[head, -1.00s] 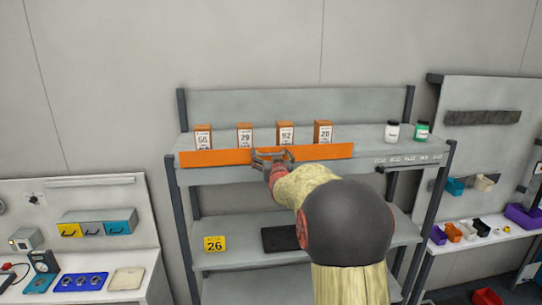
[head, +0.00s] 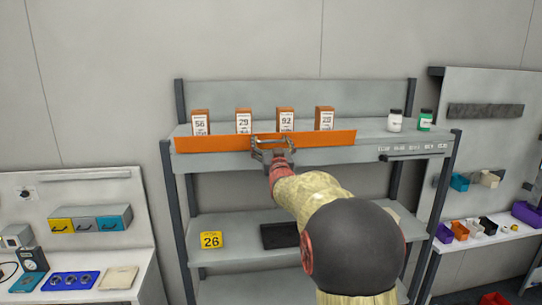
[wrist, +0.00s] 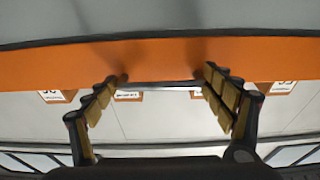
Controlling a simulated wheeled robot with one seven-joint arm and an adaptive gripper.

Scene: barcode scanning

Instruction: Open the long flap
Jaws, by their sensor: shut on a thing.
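The long flap (head: 215,144) is a long orange strip along the front edge of the upper shelf, in front of several orange boxes. My gripper (head: 272,142) is at the middle of the flap in the head view and shut on it. In the wrist view the flap (wrist: 160,60) spans the whole width. The fingertips of my gripper (wrist: 165,80) stand apart there and reach the flap, with a thin grey bar between them. The exact contact is hard to see.
Several orange numbered boxes (head: 201,123) stand on the upper shelf (head: 372,128). A white jar (head: 395,121) and a green jar (head: 425,121) stand at its right. The lower shelf (head: 345,221) holds a yellow 26 sign (head: 211,240) and a dark tray (head: 280,236).

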